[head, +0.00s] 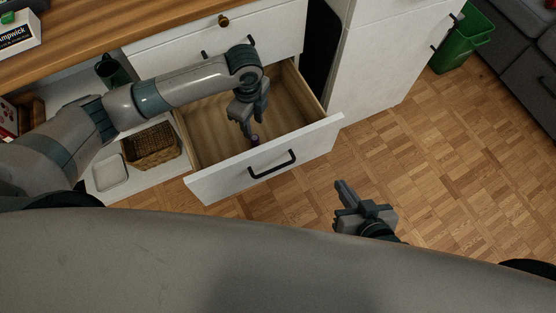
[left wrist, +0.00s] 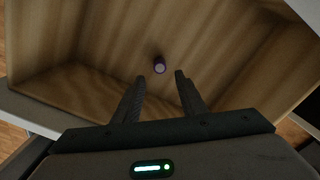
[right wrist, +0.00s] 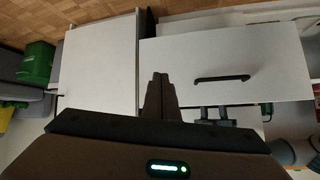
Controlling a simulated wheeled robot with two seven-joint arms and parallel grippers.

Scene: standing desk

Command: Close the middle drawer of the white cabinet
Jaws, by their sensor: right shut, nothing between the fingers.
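The middle drawer (head: 313,133) of the white cabinet (head: 375,60) is pulled well out, with its black handle (head: 272,163) on the front panel. Its wooden inside holds a small dark purple object (left wrist: 159,65), which lies on the drawer floor. My left gripper (head: 250,128) reaches down into the drawer; in the left wrist view its fingers (left wrist: 160,82) are apart with nothing between them. My right gripper (head: 343,196) is shut and empty, outside the drawer, in front of and right of its front panel. The right wrist view shows the drawer front (right wrist: 215,65) beyond its fingers (right wrist: 158,82).
A closed drawer (head: 180,50) sits above, under the wooden desktop (head: 110,30). Left of the drawer, an open shelf holds a wicker basket (head: 150,147), a white dish (head: 110,173) and a dark green item (head: 109,69). A green bin (head: 462,45) stands far right. The parquet floor at right is clear.

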